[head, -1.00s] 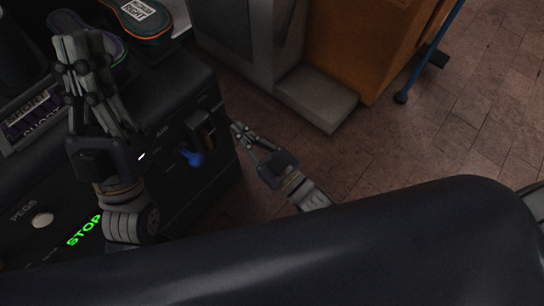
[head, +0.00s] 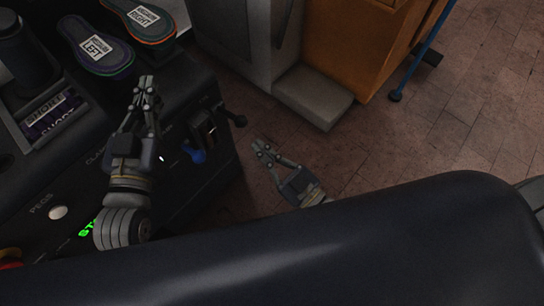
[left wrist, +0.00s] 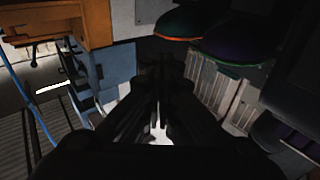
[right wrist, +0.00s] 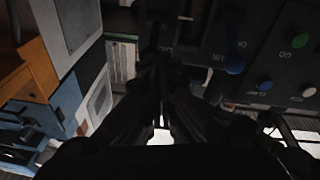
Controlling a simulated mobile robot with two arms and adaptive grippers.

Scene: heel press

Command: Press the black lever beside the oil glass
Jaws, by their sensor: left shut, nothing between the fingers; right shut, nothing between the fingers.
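The black lever (head: 236,119) sticks out from the right side of the machine panel, its round dark knob at the end. Left of it is a dark upright slot part with a brownish tint (head: 206,131), which may be the oil glass; I cannot tell for sure. My right gripper (head: 262,147) is shut and empty, below and right of the black knob, apart from it. My left gripper (head: 146,85) is shut and empty above the panel, left of the levers. In the right wrist view the fingers hide much of the middle.
A blue lever (head: 197,156) is on the panel; its blue knob also shows in the right wrist view (right wrist: 235,64). Two insoles (head: 97,47) and a SHORT-labelled tray (head: 48,112) are on the machine. A grey cabinet step (head: 312,97) stands beyond.

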